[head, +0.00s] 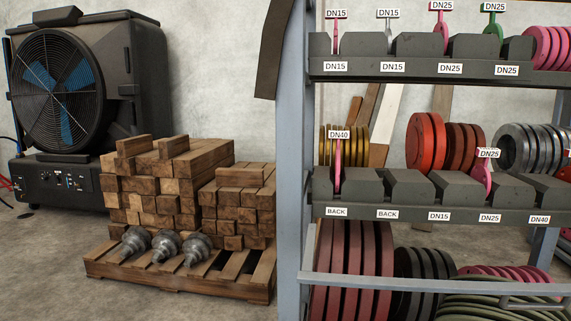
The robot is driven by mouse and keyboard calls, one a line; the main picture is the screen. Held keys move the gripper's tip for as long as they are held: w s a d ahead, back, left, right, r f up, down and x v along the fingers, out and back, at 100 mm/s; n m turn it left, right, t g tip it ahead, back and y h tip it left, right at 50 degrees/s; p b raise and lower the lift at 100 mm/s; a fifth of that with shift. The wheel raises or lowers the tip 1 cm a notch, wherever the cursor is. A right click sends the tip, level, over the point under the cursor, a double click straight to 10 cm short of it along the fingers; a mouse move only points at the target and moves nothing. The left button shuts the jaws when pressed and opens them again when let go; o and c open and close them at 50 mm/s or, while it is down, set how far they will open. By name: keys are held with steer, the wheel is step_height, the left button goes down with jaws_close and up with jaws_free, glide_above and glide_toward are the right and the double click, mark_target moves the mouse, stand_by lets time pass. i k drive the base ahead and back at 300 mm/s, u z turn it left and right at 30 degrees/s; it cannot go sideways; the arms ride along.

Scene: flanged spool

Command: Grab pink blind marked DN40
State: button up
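The pink blind marked DN40 (338,160) stands upright, edge-on, in the leftmost slot of the middle shelf's dark block rack (360,196). Its white DN40 tag shows on top, and the label under that slot reads BACK. Its lower part is hidden in the slot. Another pink blind, tagged DN25 (487,178), stands further right on the same shelf. The slot label reading DN40 (539,219) is at the right end of this shelf. My gripper is not in view.
The top shelf holds tagged blinds: pink DN15 (336,36), grey DN15 (389,35), pink DN25 (442,30), green DN25 (494,30). A rack post (294,150) stands left of the shelves. A pallet (180,275) with wooden blocks and a fan (60,90) are at left.

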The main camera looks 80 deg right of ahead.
mark_target(338, 134)
steer(key=z, duration=0.05)
steer(key=i, duration=0.75)
steer(key=z, duration=4)
